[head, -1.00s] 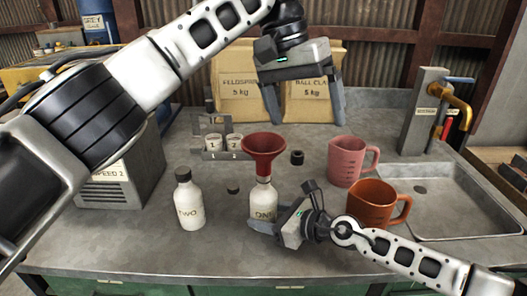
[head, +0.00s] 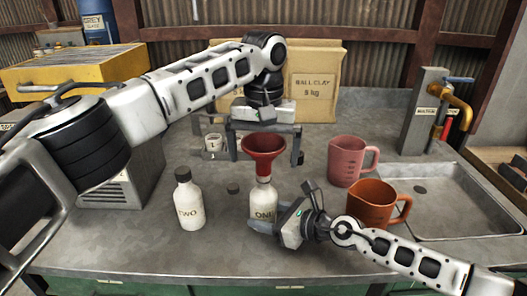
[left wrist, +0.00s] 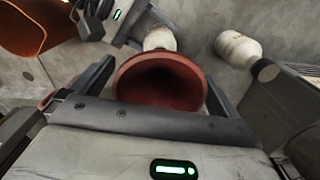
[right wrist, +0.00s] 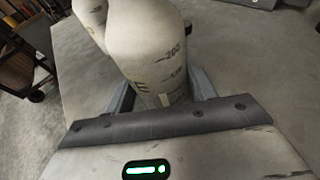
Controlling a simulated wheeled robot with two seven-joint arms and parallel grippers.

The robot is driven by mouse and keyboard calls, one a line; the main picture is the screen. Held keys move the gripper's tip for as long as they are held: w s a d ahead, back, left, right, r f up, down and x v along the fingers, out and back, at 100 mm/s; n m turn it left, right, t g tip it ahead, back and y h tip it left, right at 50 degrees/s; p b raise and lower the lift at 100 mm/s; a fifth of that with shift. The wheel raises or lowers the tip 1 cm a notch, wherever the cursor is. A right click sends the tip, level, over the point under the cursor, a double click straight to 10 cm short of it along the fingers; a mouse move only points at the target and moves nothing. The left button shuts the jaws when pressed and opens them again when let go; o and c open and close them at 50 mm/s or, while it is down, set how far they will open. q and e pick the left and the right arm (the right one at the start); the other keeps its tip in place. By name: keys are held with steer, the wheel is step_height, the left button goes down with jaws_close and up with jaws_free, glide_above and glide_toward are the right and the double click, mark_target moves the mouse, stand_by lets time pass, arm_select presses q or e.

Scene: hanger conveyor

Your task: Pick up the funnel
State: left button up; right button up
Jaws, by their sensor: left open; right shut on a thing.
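The dark red funnel (head: 264,150) sits upright in the neck of the white bottle marked ONE (head: 263,200). My left gripper (head: 265,158) is open above and around the funnel, one finger on each side of its wide rim. In the left wrist view the funnel (left wrist: 160,82) lies between the two spread fingers, and I cannot tell whether they touch it. My right gripper (head: 262,226) is shut on bottle ONE low on its body. The right wrist view shows this bottle (right wrist: 150,50) between the fingers.
A capped white bottle marked TWO (head: 189,203) stands to the left, with a small black cap (head: 233,188) beside it. A pink jug (head: 350,162) and an orange-brown jug (head: 373,205) stand to the right, before the sink (head: 440,200). Paper sacks (head: 315,85) stand behind.

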arm_select(q)
steer(key=shift+f, duration=1.2)
steer(key=c, duration=0.9)
steer(key=shift+r, duration=0.1)
step_height(320, 180, up, 10)
arm_select(e)
steer(key=o, duration=0.9)
steer(key=shift+c, duration=0.2)
